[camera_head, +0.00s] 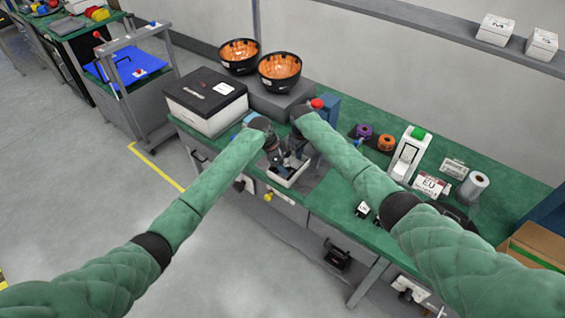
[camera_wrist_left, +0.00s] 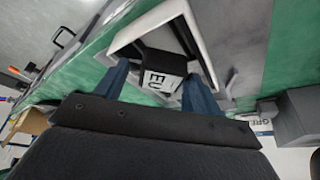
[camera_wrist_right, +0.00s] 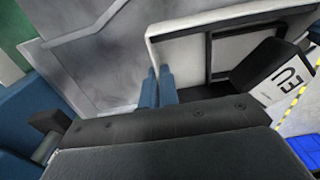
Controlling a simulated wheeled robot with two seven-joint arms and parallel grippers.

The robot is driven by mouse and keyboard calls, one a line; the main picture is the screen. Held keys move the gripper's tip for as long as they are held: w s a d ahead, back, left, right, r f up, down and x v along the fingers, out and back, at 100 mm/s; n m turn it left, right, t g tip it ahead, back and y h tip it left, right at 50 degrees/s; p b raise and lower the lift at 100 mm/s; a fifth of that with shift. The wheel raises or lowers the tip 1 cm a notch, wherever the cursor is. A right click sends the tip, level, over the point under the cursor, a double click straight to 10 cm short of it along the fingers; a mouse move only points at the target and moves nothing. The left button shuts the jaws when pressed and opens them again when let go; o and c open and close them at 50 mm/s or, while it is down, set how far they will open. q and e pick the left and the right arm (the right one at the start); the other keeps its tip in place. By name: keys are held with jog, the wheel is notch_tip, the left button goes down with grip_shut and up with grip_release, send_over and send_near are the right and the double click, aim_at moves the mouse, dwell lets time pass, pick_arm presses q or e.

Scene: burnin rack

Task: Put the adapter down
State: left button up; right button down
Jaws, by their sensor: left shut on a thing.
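The black adapter with a white EU label (camera_wrist_left: 165,66) is between the two blue fingers of my left gripper (camera_wrist_left: 157,90), which is shut on it. The white tray (camera_wrist_left: 185,12) lies just beyond the adapter in the left wrist view; I cannot tell whether they touch. The adapter also shows at the right of the right wrist view (camera_wrist_right: 280,78), beside the tray (camera_wrist_right: 190,29). My right gripper (camera_wrist_right: 158,86) is shut, its fingers close together at the tray's near corner, with nothing seen between them. In the head view both grippers crowd over the tray (camera_head: 290,180), and the adapter is mostly hidden.
A white box with a black lid (camera_head: 207,100) stands left of the tray, and two black bowls with orange insides (camera_head: 280,68) stand behind.

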pick_arm(q)
jog(key=shift+f, duration=0.1)
jog(key=o, duration=1.1)
jog(key=v, duration=1.2)
jog(key=shift+s, duration=0.15)
jog(key=shift+d, duration=0.1)
